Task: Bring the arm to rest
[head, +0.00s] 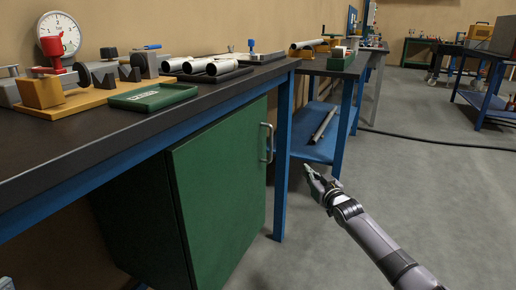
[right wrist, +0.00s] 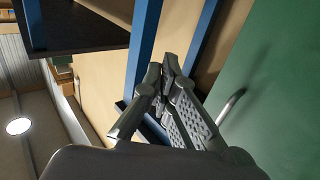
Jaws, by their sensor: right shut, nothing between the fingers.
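My right arm comes in from the lower right of the head view. Its gripper (head: 312,178) is in the air in front of the blue-legged benches, a little right of the green cabinet door (head: 225,180). In the right wrist view the fingers (right wrist: 162,72) are together with nothing between them, so the gripper is shut and empty. The view is tilted, and the green door with its handle (right wrist: 230,106) shows at the right. My left gripper is not in view.
A dark workbench (head: 100,125) on the left holds a dial gauge (head: 58,35), metal tubes (head: 205,66) and a green tray (head: 153,97). A second bench has a blue lower shelf (head: 318,150). Grey floor (head: 420,190) is open at the right, crossed by a black cable (head: 430,142).

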